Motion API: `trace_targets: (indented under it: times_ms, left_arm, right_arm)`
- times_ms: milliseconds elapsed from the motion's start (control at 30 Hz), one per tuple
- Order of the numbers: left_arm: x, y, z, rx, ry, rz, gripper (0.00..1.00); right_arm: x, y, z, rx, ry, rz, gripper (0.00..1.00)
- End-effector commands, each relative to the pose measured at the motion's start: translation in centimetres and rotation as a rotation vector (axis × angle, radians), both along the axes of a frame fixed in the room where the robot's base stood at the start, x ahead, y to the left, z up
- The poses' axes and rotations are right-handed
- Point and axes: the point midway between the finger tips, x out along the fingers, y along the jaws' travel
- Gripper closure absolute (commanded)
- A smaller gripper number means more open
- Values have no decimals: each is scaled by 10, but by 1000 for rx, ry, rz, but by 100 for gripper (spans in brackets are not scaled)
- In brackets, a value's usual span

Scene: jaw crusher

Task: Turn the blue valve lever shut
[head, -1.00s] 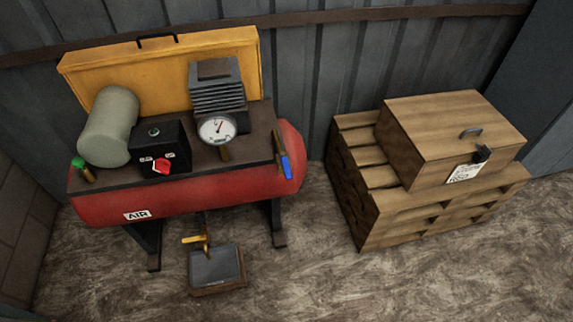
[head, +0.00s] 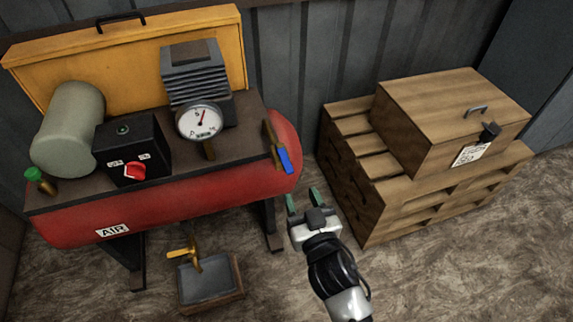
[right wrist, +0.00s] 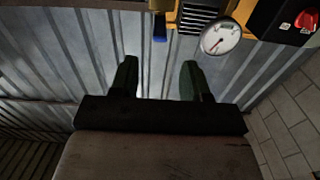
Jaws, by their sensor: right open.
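The blue valve lever (head: 284,161) hangs at the right end of the red air tank (head: 190,192), on a brass fitting. It points down and slightly right. In the right wrist view the blue lever (right wrist: 160,27) shows at the top, ahead of the fingers. My right gripper (head: 302,200) is open and empty, with green fingertips, in front of and below the lever and apart from it. In the right wrist view its two fingers (right wrist: 157,78) stand spread. My left gripper is in neither current view.
A pressure gauge (head: 199,120), a black switch box (head: 131,150) with a red knob and a grey cylinder (head: 68,130) sit on the tank's top. A wooden crate (head: 440,120) rests on a pallet stack (head: 425,207) to the right. A drain tray (head: 238,292) lies below.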

Motion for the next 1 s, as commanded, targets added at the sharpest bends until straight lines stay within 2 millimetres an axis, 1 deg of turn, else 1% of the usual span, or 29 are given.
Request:
trace_targets:
  times_ms: [167,400,500,600,700,967,1000]
  left_arm:
    - [-2,0,0,0,1,0,57]
    - [0,0,0,0,-1,0,57]
    - [1,-1,0,0,-1,0,57]
    - [4,-1,1,-1,-3,0,57]
    - [5,-2,1,-1,-5,0,57]
    - [5,-2,1,-1,-5,1,57]
    - [5,-2,1,-1,-5,1,57]
  right_arm:
    - [27,9,1,-3,-2,1,53]
    - [70,23,1,-3,-1,1,53]
    - [83,27,0,-2,2,1,53]
    - [92,30,0,-3,1,1,53]
    - [97,32,0,-2,3,1,53]
    - [98,32,-1,-2,3,1,53]
    - [98,32,-1,-2,3,1,56]
